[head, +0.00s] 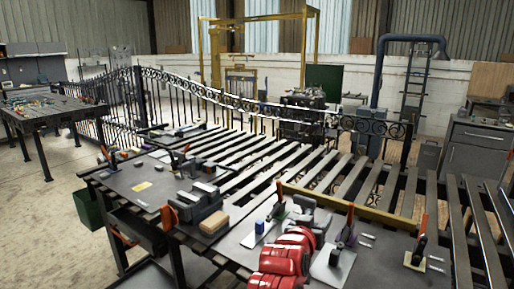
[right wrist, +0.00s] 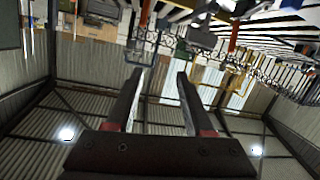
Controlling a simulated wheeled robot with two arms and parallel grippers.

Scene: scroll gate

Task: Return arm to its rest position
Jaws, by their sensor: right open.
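My right gripper (right wrist: 161,74) shows in the right wrist view with its two dark fingers apart and nothing between them. That view is upside down, with the roof below and the workshop above. In the head view, my red right arm comes in at the bottom middle, over the front of the dark workbench (head: 233,246); its fingers cannot be made out clearly there. My left arm and left gripper are not in view.
Clamps with orange-red handles, such as one at the right (head: 419,241), stand on the workbench. A wooden block (head: 214,222) and a blue item (head: 259,227) lie near my arm. A slatted rack (head: 300,165) and an ornate iron gate (head: 270,110) extend behind. Open floor (head: 45,215) lies left.

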